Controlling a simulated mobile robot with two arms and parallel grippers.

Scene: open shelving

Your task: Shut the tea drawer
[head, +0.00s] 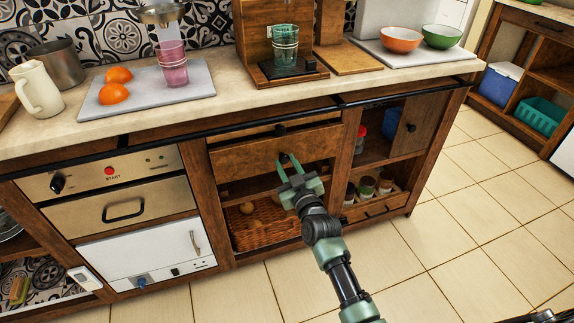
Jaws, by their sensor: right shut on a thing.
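A wooden drawer (245,158) in the counter's middle section stands somewhat out from the cabinet front; I take it to be the tea drawer, though no label or contents can be made out. My right gripper (289,164) reaches up from below, with its green fingers at the drawer front. It is shut on the drawer's dark knob, which the fingers partly hide.
A wicker basket (262,228) sits on the shelf below the drawer. Left is an oven (120,205); right are open shelves with spice jars (367,188). The countertop above holds a cutting board, cups and bowls. The tiled floor (450,240) at right is clear.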

